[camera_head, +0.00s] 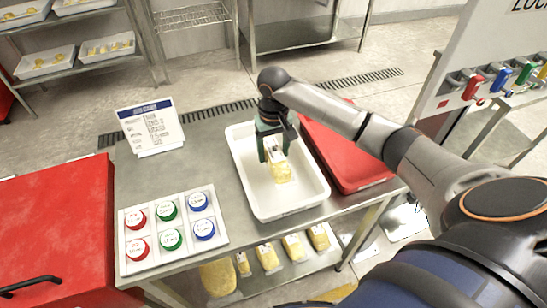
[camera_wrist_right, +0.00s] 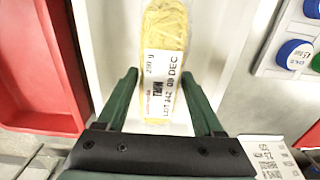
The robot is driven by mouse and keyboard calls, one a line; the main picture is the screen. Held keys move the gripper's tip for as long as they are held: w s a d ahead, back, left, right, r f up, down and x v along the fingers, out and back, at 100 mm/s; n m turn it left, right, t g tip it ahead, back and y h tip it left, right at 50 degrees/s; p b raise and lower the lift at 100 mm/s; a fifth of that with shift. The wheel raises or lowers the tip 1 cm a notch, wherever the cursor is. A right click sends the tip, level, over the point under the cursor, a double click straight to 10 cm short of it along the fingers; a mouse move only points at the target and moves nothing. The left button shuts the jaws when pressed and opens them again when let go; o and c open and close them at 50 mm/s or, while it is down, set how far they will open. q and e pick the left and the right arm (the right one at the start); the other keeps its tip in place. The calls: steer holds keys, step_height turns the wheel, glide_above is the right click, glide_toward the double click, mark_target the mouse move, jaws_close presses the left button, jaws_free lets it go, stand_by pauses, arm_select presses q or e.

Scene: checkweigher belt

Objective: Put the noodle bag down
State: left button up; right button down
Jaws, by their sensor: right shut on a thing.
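The noodle bag (camera_head: 281,171) is yellow with a white printed label, and it is inside the white tray (camera_head: 247,186) on the steel table. My right gripper (camera_head: 275,155) reaches down into the tray and is shut on the label end of the bag. In the right wrist view the bag (camera_wrist_right: 166,30) lies between the green fingers of the gripper (camera_wrist_right: 160,82), its label towards the palm. I cannot tell whether the bag touches the tray floor. The rest of the tray floor looks empty. My left gripper is not in view.
A red tray (camera_head: 335,150) stands close on the tray's right. A board of coloured discs (camera_head: 170,228) and a sign (camera_head: 150,127) are on the left. Several yellow bags (camera_head: 268,257) lie on the shelf below. A red cabinet (camera_head: 60,225) stands at far left.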

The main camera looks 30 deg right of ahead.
mark_target(274, 149)
steer(key=shift+w+f, duration=0.1)
steer(key=shift+f, duration=1.55)
steer(key=shift+f, duration=0.1)
jaws_free()
step_height(274, 149, up, 12)
steer(key=shift+r, duration=0.15)
